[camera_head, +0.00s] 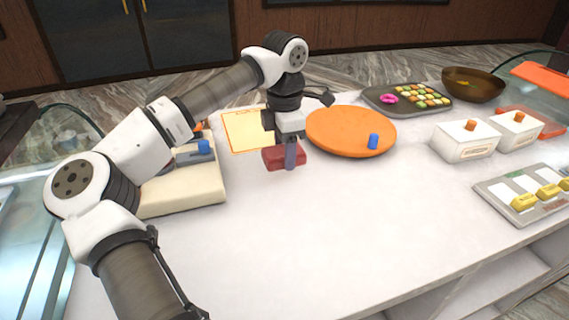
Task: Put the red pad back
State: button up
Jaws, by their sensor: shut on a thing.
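The red pad (271,157) is a small dark red block in the middle of the view. My gripper (290,155) points down over the counter and is shut on the red pad, with one finger showing across its near side. The pad appears to be near the white counter top, just left of the orange round board; I cannot tell whether it touches the counter. A yellow sheet with an orange border (245,132) lies behind and left of the gripper. A cream block-like stand (190,196), with a grey part and a blue knob (204,146), is partly hidden by my arm.
An orange round board (340,128) carries a blue cylinder (373,141). Behind it are a tray of sweets (385,103) and a brown bowl (473,84). White boxes (466,147) and a grey tray with yellow blocks (515,215) stand right. The front counter is clear.

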aim_at(285, 179)
jog(key=shift+f, duration=2.55)
jog(key=o, duration=1)
jog(key=shift+c, duration=0.2)
notch_tip(285, 179, up, 12)
jog(key=shift+r+b, duration=0.15)
jog(key=shift+b, duration=0.35)
